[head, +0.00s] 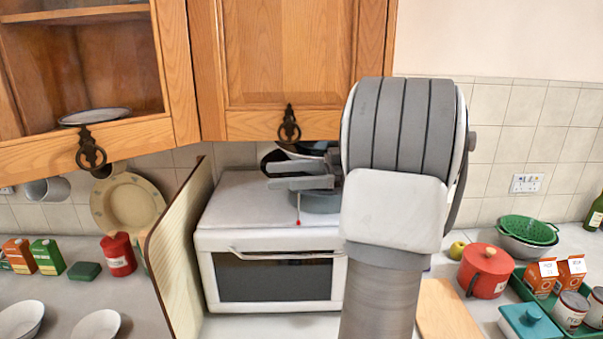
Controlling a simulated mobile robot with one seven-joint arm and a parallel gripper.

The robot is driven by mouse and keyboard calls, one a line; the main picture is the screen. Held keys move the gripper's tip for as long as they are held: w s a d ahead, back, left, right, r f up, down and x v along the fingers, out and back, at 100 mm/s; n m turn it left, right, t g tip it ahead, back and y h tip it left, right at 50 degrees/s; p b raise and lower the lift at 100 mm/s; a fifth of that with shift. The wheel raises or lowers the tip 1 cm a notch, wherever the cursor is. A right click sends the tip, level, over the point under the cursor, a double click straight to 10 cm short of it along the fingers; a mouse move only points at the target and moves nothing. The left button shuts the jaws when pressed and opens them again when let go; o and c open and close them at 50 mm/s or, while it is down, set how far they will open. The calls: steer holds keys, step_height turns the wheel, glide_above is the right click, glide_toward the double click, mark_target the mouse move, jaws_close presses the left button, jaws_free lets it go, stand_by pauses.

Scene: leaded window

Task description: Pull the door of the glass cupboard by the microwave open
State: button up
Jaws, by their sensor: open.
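The glass cupboard (182,75) is oak, at the upper left, cut off by the picture's top and left edges. Its front frame carries a dark ring handle (90,148) at the lower edge. Shelves and a plate (95,116) show through the front. I see no clear gap at the door's edge. The white microwave (215,234) stands on the counter, below and right of this cupboard. My gripper (272,176) is open and empty in front of the microwave's top, fingers pointing left. It is well right of the glass cupboard's handle and apart from it.
A solid oak cupboard door (290,55) with a ring handle (289,126) hangs just above my gripper. A thin upright panel (180,245) stands left of the microwave. Bowls, cartons and a red canister (118,255) occupy the left counter; a red pot (486,271) stands right.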

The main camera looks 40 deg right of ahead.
steer(key=shift+v, duration=1.55)
